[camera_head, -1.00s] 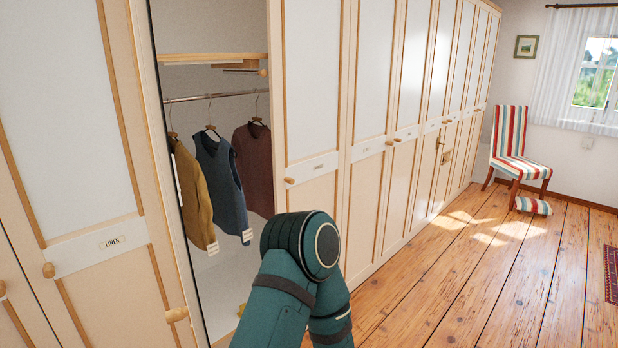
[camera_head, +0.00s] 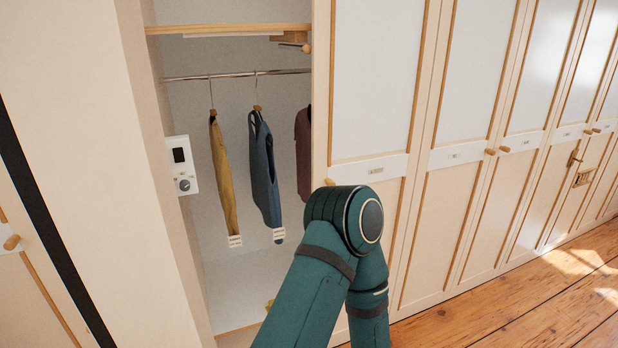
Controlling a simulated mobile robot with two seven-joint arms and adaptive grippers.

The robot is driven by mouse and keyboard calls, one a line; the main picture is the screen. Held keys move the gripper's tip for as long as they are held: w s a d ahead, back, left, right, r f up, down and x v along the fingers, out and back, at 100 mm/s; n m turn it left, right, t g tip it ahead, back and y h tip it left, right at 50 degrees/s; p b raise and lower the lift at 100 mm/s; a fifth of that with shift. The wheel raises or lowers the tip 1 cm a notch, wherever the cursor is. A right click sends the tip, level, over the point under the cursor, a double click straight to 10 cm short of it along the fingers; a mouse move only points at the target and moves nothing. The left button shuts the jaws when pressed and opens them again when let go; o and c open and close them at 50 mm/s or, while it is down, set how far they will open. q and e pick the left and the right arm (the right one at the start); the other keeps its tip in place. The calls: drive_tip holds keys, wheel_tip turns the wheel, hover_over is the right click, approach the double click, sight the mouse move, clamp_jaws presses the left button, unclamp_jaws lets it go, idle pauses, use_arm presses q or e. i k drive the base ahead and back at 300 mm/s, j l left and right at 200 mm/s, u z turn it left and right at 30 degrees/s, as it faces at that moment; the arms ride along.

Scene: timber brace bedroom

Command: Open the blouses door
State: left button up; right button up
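A row of cream wardrobe doors with wooden trim runs to the right. The nearest door (camera_head: 372,80) has a small label plate (camera_head: 376,170), a round wooden knob (camera_head: 330,182) and stands right of an open compartment (camera_head: 225,272). The label lettering is too small to read, so I cannot tell which door is the blouses door. In the compartment a yellow garment (camera_head: 223,175), a blue vest (camera_head: 264,170) and a partly hidden maroon garment (camera_head: 303,150) hang from a rail. My teal arm rises from the bottom centre in front of the doors. Neither gripper shows.
A white panel with a dial (camera_head: 182,165) is on the compartment's left inner wall. A wooden shelf (camera_head: 225,29) is above the rail. A knob (camera_head: 12,242) shows at the far left edge. Bare plank floor (camera_head: 500,312) lies at lower right.

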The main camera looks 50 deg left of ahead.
sight(372, 64)
drive_tip(key=i+j+u, duration=0.1)
drive_tip(key=i+u, duration=0.5)
drive_tip(key=u, duration=0.25)
drive_tip(key=i+u, duration=0.4)
drive_tip(key=k, duration=0.1)
